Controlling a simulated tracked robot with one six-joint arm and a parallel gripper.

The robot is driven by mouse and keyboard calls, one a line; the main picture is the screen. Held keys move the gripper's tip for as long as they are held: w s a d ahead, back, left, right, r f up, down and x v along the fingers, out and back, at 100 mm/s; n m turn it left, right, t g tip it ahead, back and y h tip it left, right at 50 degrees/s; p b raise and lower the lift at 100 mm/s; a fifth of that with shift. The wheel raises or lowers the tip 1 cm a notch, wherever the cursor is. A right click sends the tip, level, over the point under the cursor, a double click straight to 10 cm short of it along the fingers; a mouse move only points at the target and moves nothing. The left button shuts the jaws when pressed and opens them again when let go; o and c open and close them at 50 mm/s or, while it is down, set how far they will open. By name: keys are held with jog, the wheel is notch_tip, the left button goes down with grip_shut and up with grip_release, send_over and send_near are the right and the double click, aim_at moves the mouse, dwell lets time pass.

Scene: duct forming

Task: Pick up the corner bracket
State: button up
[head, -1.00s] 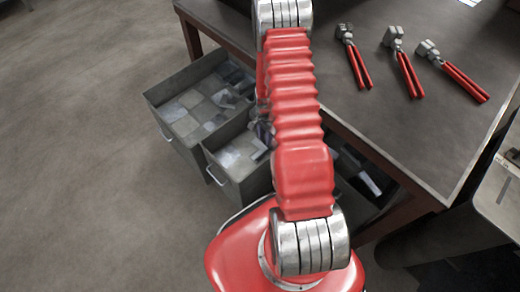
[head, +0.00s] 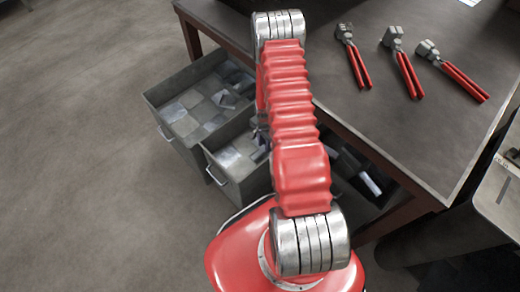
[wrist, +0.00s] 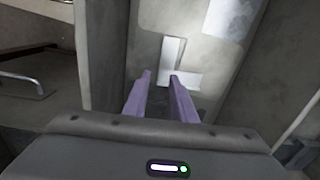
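In the wrist view, a pale L-shaped metal piece, which looks like the corner bracket (wrist: 172,50), lies flat on the floor of a narrow grey drawer. One leg points away from me and the other runs to the right. My gripper (wrist: 160,75) is open, with two purple fingers apart and nothing seen between them. Its tips point into the drawer and appear just short of the bracket's corner; I cannot tell the height gap. In the head view my arm hides most of the gripper, and I cannot pick out the bracket there.
Two pulled-out drawers, a larger one (head: 166,138) and a smaller one (head: 216,178), hold flat metal pieces. The drawer walls stand close on both sides of my fingers. A dark workbench (head: 400,135) carries three red-handled pliers (head: 407,75). The floor at left is clear.

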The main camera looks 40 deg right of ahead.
aim_at(262, 151)
jog(key=shift+a+f, duration=0.1)
jog(key=shift+f, duration=2)
jog(key=shift+c, duration=0.3)
grip_shut()
